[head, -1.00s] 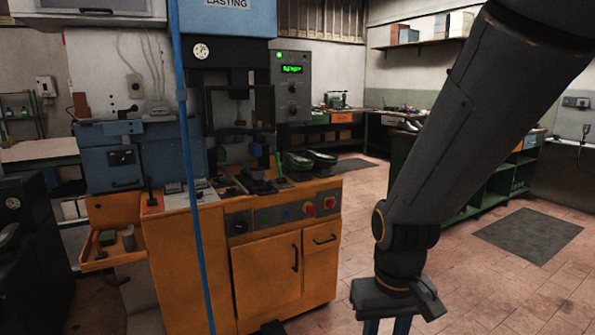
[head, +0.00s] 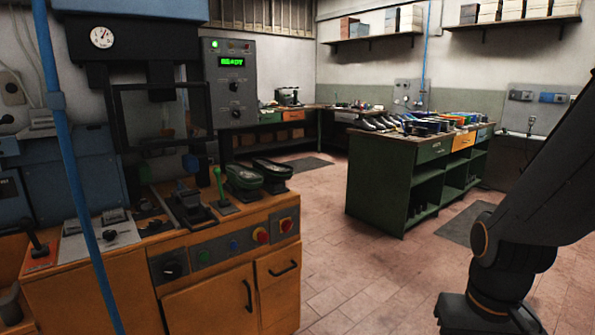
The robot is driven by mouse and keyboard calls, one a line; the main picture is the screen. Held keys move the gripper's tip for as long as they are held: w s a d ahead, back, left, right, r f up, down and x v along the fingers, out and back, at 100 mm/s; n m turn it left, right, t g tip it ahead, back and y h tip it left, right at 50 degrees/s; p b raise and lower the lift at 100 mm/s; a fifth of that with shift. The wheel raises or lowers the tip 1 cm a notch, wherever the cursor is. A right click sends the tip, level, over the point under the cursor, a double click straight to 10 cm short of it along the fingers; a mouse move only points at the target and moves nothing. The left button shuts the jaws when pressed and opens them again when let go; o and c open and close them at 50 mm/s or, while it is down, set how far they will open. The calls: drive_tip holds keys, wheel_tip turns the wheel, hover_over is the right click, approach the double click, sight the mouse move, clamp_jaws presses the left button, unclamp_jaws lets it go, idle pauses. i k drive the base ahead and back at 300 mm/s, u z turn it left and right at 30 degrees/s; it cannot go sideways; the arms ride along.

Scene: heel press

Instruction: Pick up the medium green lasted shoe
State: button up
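Two dark green shoe-like forms stand side by side on the right end of the orange press cabinet, a left one (head: 244,180) and a right one (head: 272,173). I cannot tell from here which is the medium one, or whether other green shoes lie among the items on the far bench. My gripper (head: 488,316) hangs at the lower right, well apart from both forms. Its fingers are cut off by the bottom edge, so its opening and anything between them are hidden.
The orange cabinet (head: 205,305) carries the press, with a lever and buttons near the forms. A blue pole (head: 78,190) crosses the left side. A green workbench (head: 388,180) with several shoes and tools stands beyond open tiled floor. The control box reads READY.

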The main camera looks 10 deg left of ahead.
sight(240, 176)
drive_tip(key=z, duration=0.35)
drive_tip(key=i, duration=2.2)
drive_tip(key=u, duration=1.45)
drive_tip(key=i, duration=0.75)
drive_tip(key=u, duration=0.8)
